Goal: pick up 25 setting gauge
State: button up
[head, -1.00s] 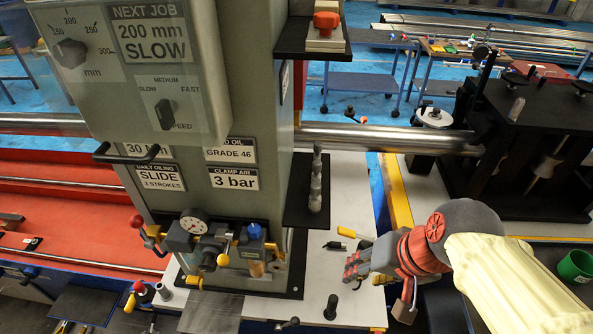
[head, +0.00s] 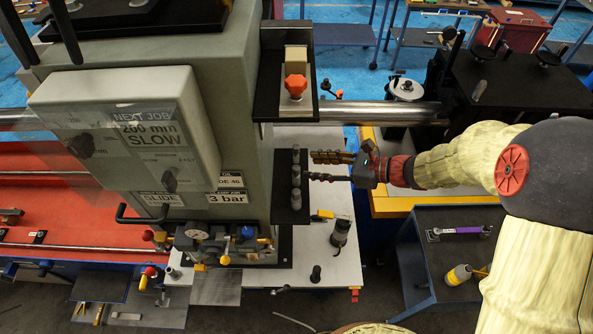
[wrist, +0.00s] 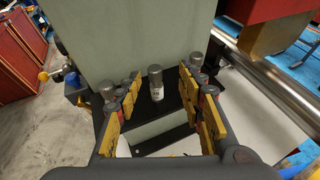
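Several small grey cylindrical gauges (head: 296,175) stand in a row on the black shelf (head: 289,214) on the machine column's side. In the wrist view, one upright gauge with a white label (wrist: 156,84) stands between my fingers and beyond their tips. I cannot read its number, so I cannot tell which gauge is the 25. Other gauges stand left (wrist: 106,88) and right (wrist: 195,60), partly hidden by the fingers. My gripper (head: 318,167) is open and reaches the shelf from the right; its yellow-padded fingers (wrist: 156,100) are apart with nothing visibly held.
The grey-green machine column (head: 225,110) rises behind the shelf. An upper shelf (head: 285,105) with a red knob (head: 295,85) is above. A steel bar (head: 380,112) runs behind my gripper. The white table (head: 325,260) below holds a dark peg (head: 315,274) and a grey cylinder (head: 340,232).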

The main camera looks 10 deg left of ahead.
aim_at(296, 167)
jog(key=x, duration=0.2)
jog(key=p+x, duration=0.1)
jog(key=x, duration=0.1)
jog(key=s+f+x, duration=0.1)
jog(key=x, duration=0.2)
jog(key=shift+d, duration=0.1)
jog(key=shift+c, duration=0.5)
grip_shut()
jog(key=shift+r, duration=0.1)
